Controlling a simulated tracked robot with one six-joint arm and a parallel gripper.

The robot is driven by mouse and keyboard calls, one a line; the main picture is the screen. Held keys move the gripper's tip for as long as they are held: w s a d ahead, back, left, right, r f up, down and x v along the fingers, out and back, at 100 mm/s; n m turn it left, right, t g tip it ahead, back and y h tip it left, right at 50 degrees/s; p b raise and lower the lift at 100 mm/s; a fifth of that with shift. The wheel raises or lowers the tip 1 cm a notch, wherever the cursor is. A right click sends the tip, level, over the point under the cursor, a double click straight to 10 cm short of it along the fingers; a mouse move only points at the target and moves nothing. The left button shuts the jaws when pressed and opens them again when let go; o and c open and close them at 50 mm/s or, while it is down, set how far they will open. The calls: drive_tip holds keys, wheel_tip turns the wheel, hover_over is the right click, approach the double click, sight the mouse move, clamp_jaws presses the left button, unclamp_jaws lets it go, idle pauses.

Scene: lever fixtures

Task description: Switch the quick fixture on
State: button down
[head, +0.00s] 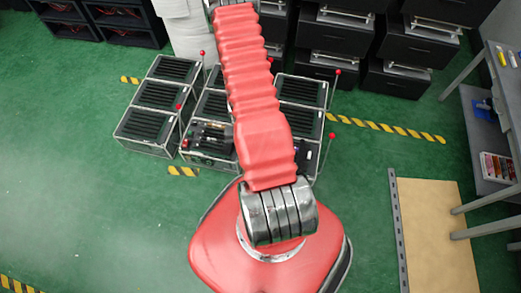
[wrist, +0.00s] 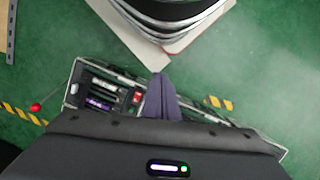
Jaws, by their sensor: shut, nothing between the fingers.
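The lever fixtures stand in the head view as a block of dark, metal-framed boxes (head: 147,126) with thin levers tipped by red balls. Which one is the quick fixture cannot be read. The front right lever (head: 332,136) stands up beside my arm; a red-balled lever (wrist: 36,107) also shows at the left of the wrist view. A framed fixture (wrist: 75,92) with an open panel lies below my gripper in the wrist view. My gripper (wrist: 159,78) is shut and empty over the fixture's front edge, apart from the lever. My arm hides part of the fixtures in the head view.
Black drawer units (head: 335,45) stand behind the fixtures. A grey table (head: 492,100) and a tan board (head: 440,235) are at the right. Yellow-black floor strips (head: 390,128) mark the area. Green floor at the left is clear.

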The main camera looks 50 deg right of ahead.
drive_tip(key=s+d+f+m+t+h, duration=0.1)
drive_tip(key=s+f, duration=0.1)
drive_tip(key=f, duration=0.6)
drive_tip(key=s+d+f+m+h, duration=0.1)
drive_tip(key=s+f, duration=0.2)
drive_tip(key=f, duration=0.5)
drive_tip(key=w+d+m+t+h, duration=0.1)
drive_tip(key=w+d+t+h, duration=0.1)
drive_tip(key=w+d, duration=0.3)
drive_tip(key=d+h, duration=0.1)
drive_tip(key=d, duration=0.2)
drive_tip(key=shift+w+f, duration=0.2)
drive_tip(key=shift+w, duration=0.05)
drive_tip(key=shift+d+f, duration=0.15)
drive_tip(key=shift+f, duration=0.05)
drive_tip(key=x, duration=1.2)
drive_tip(key=shift+a+f, duration=0.2)
drive_tip(key=shift+a, duration=0.2)
drive_tip(key=shift+f, duration=0.7)
